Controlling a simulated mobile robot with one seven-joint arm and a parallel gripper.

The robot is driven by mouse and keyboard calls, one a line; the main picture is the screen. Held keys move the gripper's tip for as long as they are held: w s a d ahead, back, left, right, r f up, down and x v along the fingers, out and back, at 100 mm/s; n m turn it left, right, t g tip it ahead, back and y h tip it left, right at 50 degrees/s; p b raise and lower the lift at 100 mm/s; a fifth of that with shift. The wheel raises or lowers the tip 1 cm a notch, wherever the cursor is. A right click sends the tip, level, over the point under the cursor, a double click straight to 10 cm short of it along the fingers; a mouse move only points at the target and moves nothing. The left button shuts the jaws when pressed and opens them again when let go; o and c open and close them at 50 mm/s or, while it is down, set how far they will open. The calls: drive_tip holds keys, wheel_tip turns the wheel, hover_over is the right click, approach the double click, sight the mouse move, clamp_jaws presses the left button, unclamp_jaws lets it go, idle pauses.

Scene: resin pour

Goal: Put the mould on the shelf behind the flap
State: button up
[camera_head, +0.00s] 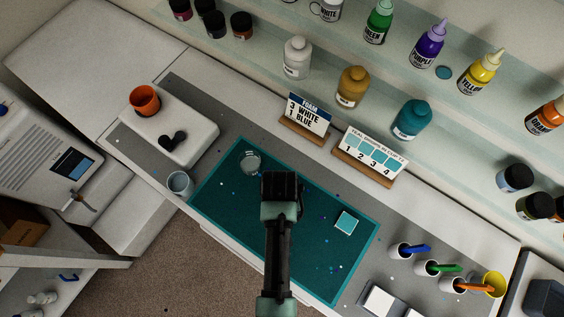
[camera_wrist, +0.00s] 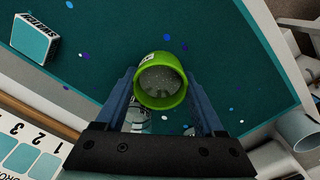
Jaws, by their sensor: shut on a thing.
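My gripper (camera_wrist: 163,103) is shut on a small bright green round cup (camera_wrist: 149,63) with a white label and speckled grey inside. My gripper's black end (camera_head: 281,188) is over the teal mat in the head view, where it hides the green cup. A clear round vessel (camera_head: 250,162) stands on the mat just up and left of my gripper; it shows partly below the green cup in the wrist view (camera_wrist: 138,118). I cannot tell which piece is the mould. A white unit with a dark screen (camera_head: 72,163) and a lever is at the left; I cannot make out the flap for sure.
The teal mat (camera_head: 225,204) carries a small pale square box (camera_head: 346,222) and scattered flecks. A grey cup (camera_head: 180,182) stands at its left. An orange pot (camera_head: 145,99) sits on a white block. Two signs (camera_head: 370,154) stand behind. Bottles line the back shelves. An open shelf (camera_head: 65,259) is lower left.

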drive_tip(key=shift+w+f, duration=0.1)
drive_tip(key=shift+f, duration=0.1)
drive_tip(key=o, duration=1)
drive_tip(key=shift+f, duration=0.1)
drive_tip(key=shift+c, duration=0.2)
drive_tip(key=o, duration=0.4)
drive_tip(key=shift+o, duration=0.2)
